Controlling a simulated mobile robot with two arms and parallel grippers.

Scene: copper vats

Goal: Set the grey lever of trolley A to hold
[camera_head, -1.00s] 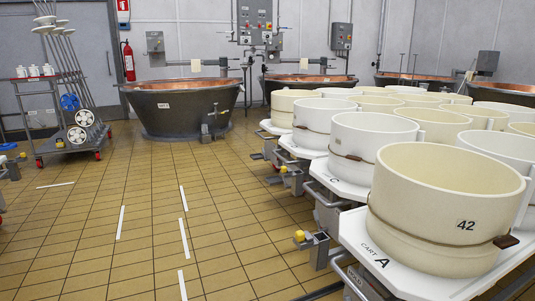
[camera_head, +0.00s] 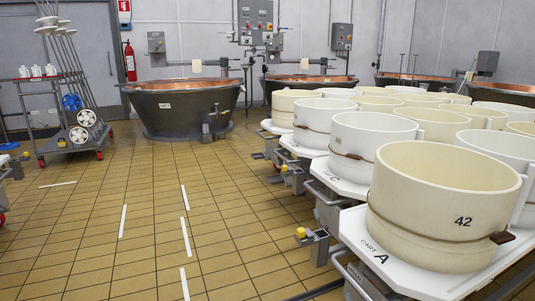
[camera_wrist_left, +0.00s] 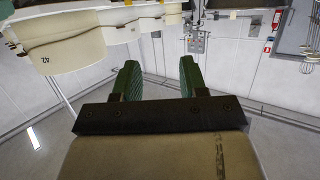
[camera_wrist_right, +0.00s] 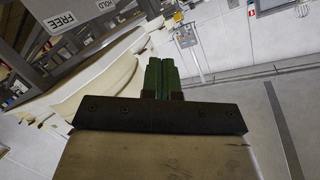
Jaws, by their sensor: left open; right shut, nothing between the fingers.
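Trolley A (camera_head: 420,278) is at the lower right of the head view, with a white top marked CART A. A large cream mould marked 42 (camera_head: 425,215) stands on it. In the right wrist view a FREE plate (camera_wrist_right: 62,20) and a HOLD plate (camera_wrist_right: 104,4) show at the upper left; I cannot clearly make out the grey lever. My right gripper (camera_wrist_right: 161,62) is shut and empty, pointing away beside these plates. My left gripper (camera_wrist_left: 160,70) is open and empty. Neither gripper shows in the head view.
More trolleys with cream and white moulds (camera_head: 370,135) stand in rows behind trolley A. A grey bracket with a yellow knob (camera_head: 300,232) sticks out into the aisle. Copper vats (camera_head: 183,105) line the back. A tool rack (camera_head: 75,130) stands left. The tiled floor between is clear.

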